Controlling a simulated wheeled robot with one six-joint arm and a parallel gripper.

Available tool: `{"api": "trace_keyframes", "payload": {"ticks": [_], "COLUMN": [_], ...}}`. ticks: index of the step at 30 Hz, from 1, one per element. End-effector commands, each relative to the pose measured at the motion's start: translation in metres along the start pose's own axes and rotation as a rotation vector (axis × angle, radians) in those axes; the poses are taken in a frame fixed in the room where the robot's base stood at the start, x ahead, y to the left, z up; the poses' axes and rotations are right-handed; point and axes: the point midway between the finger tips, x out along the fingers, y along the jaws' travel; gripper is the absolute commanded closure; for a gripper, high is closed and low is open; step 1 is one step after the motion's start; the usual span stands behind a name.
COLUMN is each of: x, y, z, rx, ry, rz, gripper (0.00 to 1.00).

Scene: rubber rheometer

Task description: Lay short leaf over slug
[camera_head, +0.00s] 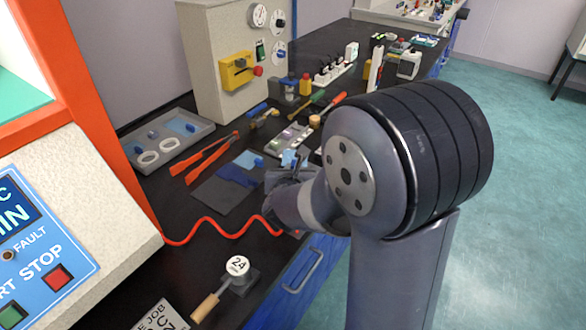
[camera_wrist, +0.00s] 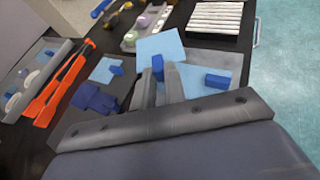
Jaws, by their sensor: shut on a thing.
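My gripper (camera_wrist: 158,78) is shut on the blue tab (camera_wrist: 157,65) of a light blue leaf (camera_wrist: 163,45). This sheet spreads out just past my fingertips. In the head view my gripper (camera_head: 286,178) is partly hidden by my own arm. A second light blue sheet with a blue tab (camera_wrist: 215,80) lies to the right of my fingers. A smaller light blue sheet (camera_wrist: 103,70) with a blue tab lies to the left. A dark blue piece (camera_wrist: 97,98) lies left of my fingers on a dark grey mat (camera_head: 218,202). I cannot make out the slug for certain.
Red-orange tongs (camera_head: 208,160) lie left of the mat, beside a grey tray (camera_head: 170,142) with white rings. A red coiled cord (camera_head: 205,230) runs along the front. A ribbed white block (camera_wrist: 215,18) stands at the wrist view's top right. Small tools stand farther back.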

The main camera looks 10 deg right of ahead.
Motion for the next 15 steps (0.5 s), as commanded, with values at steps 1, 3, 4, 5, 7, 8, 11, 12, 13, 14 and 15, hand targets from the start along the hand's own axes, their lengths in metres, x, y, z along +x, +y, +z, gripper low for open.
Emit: {"api": "trace_keyframes", "payload": {"ticks": [1,3,4,5,7,8,11,12,13,14,15], "x": [0.0,0.0,0.0,0.0,0.0,0.001,0.004,0.005,0.006,0.006,0.007], "y": [0.0,0.0,0.0,0.0,0.0,0.0,0.0,0.0,0.0,0.0,0.0], "z": [0.0,-0.001,-0.001,-0.001,-0.002,-0.004,-0.01,-0.012,-0.014,-0.016,-0.019], "rx": [0.001,0.001,0.001,0.002,0.002,0.001,0.001,0.002,0.002,0.002,0.002], "ry": [-0.001,-0.001,-0.002,-0.002,-0.004,-0.003,-0.002,-0.002,-0.002,-0.002,-0.002], "rz": [0.0,0.0,0.0,0.0,0.0,0.0,-0.001,-0.001,-0.001,0.0,0.0], "gripper": [1.0,1.0,1.0,1.0,1.0,1.0,1.0,1.0,1.0,1.0,1.0]}}
